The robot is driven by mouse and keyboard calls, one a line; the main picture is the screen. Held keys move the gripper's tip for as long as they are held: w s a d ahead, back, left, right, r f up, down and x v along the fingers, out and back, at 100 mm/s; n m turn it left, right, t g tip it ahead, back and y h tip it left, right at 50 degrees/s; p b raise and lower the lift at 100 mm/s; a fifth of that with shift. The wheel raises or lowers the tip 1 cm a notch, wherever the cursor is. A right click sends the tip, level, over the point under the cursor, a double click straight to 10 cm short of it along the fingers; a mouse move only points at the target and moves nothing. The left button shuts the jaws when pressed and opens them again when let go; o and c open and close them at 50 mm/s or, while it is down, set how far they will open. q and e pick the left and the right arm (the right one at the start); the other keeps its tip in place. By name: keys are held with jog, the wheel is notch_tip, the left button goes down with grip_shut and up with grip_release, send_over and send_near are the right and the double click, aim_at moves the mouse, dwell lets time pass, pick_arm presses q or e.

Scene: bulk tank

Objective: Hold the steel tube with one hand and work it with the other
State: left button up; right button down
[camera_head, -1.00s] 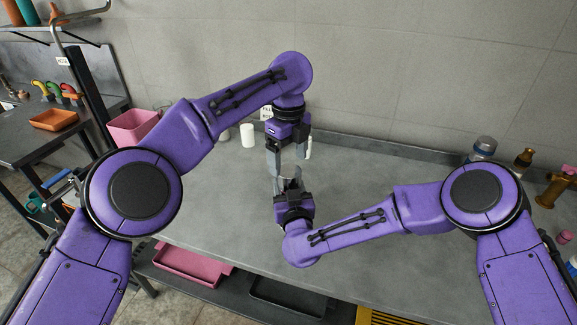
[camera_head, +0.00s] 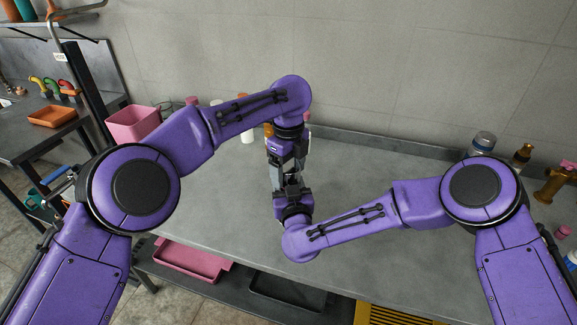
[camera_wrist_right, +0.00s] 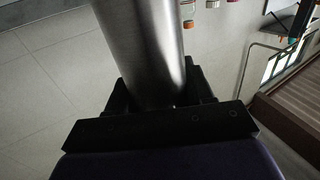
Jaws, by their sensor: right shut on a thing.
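The steel tube (camera_wrist_right: 148,50) is a smooth, shiny cylinder that fills the middle of the right wrist view. My right gripper (camera_wrist_right: 150,105) is shut on it near its lower end. In the head view my right gripper (camera_head: 291,190) sits over the bench, pointing away from me. My left gripper (camera_head: 287,172) comes down from above, right at the right gripper. The two grippers overlap and hide nearly all of the tube in the head view. Whether the left fingers touch the tube or are closed cannot be told.
The grey bench (camera_head: 390,240) is clear around the grippers. Bottles (camera_head: 484,143) and a brass fitting (camera_head: 556,182) stand at the right. A pink bin (camera_head: 133,123) is at the left. A pink tray (camera_head: 188,262) and a dark tray (camera_head: 287,293) lie below the front edge.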

pick_arm(q)
jog(key=c, duration=0.8)
jog(key=n, duration=1.8)
jog(key=shift+n, duration=0.4)
jog(key=shift+r, duration=0.2)
jog(key=shift+r, duration=0.95)
